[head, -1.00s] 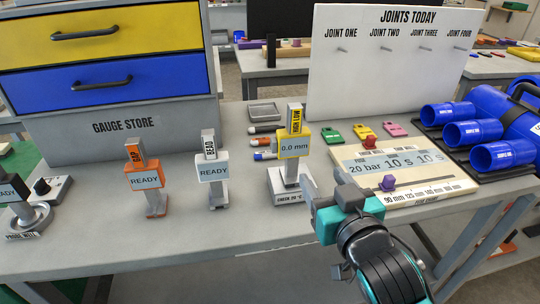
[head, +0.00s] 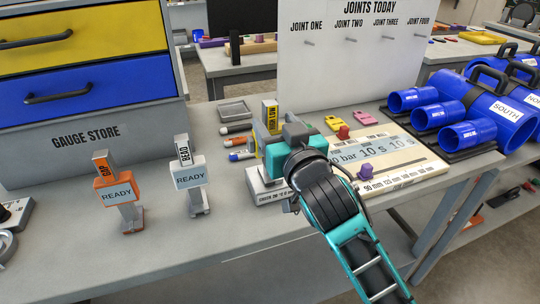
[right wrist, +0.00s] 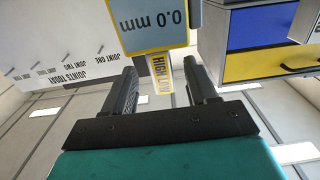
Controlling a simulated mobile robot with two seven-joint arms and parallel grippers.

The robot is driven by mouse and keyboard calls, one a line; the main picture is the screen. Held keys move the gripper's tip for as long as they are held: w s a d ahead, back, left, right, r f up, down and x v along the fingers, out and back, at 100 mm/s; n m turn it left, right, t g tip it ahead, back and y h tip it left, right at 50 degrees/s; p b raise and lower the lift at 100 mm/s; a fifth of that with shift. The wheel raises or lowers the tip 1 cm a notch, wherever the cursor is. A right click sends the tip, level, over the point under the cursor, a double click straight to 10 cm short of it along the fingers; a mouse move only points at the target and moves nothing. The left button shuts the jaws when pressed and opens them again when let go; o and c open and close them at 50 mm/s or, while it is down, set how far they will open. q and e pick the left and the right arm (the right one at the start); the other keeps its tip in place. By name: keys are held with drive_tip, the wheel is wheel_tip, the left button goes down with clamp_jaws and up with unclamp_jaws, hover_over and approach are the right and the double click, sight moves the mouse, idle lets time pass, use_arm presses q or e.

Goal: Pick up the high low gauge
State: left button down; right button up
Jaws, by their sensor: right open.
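The high low gauge (head: 270,112) stands upright on a pale block (head: 264,191) on the bench. Its yellow HIGH LOW top shows above my right gripper (head: 278,133), which hides most of its body in the head view. In the right wrist view its 0.0 mm display (right wrist: 158,22) and yellow label end (right wrist: 163,76) show upside down. The label end lies between the two black fingers of my right gripper (right wrist: 162,82), with gaps on both sides. The right gripper is open. My left gripper is out of view.
An orange gauge (head: 118,191) and a grey gauge (head: 189,178) stand upright to the left. Markers (head: 240,141) lie just behind. A timer board (head: 400,153) lies close to the right, with blue pipe clamps (head: 437,117) beyond. The bench front is clear.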

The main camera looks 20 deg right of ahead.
drive_tip(key=shift+w+a+r, duration=0.15)
drive_tip(key=shift+w, duration=2.4)
clamp_jaws()
